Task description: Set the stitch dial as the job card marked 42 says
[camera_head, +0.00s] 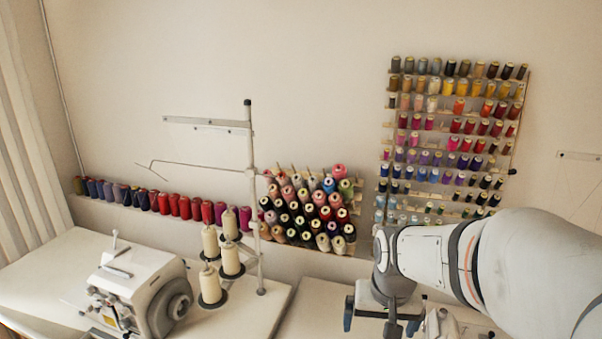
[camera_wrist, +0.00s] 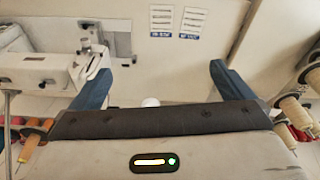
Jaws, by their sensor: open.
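Two printed cards lie side by side on the pale surface at the top of the wrist view: a left card (camera_wrist: 164,18) and a right card (camera_wrist: 192,21), each with a blue label below. Their text is too small to read, so I cannot tell which is marked 42. A white sewing machine (camera_wrist: 40,68) is at the left of the wrist view; I cannot make out the stitch dial on it. My gripper (camera_wrist: 161,76) is open with blue fingers apart, nothing gripped. In the head view my gripper (camera_head: 381,322) hangs at the lower right, above the table.
A white overlock machine (camera_head: 140,290) stands on the left table. Cream thread cones (camera_head: 230,258) stand on a stand with a tall pole (camera_head: 251,180). Colourful spools fill a wall rack (camera_head: 455,140) and a sloped rack (camera_head: 308,210). Cones also show at the wrist view's right edge (camera_wrist: 296,112).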

